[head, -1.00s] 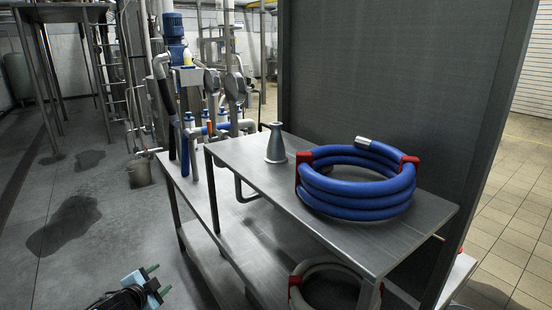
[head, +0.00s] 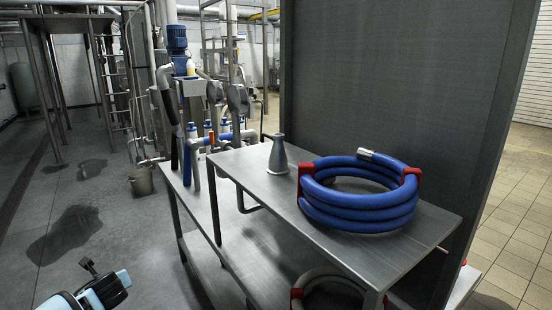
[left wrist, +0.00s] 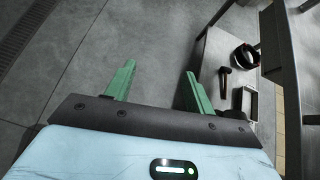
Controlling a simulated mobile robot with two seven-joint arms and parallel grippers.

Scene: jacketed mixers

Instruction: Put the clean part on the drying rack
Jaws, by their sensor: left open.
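A grey metal cone-shaped part (head: 278,156), narrow at the top, stands upright on the upper steel shelf (head: 240,165) of the bench. I cannot tell whether it is the clean part, and I see nothing clearly recognisable as a drying rack. My left gripper (left wrist: 160,70) is open and empty, its two green fingers apart over grey floor in the left wrist view. My right gripper is not in view.
A coiled blue hose (head: 360,205) with red straps lies right of the cone. Another hose (head: 322,280) lies below. A dark panel (head: 400,90) rises behind. Pipes and a blue motor (head: 177,38) stand farther back.

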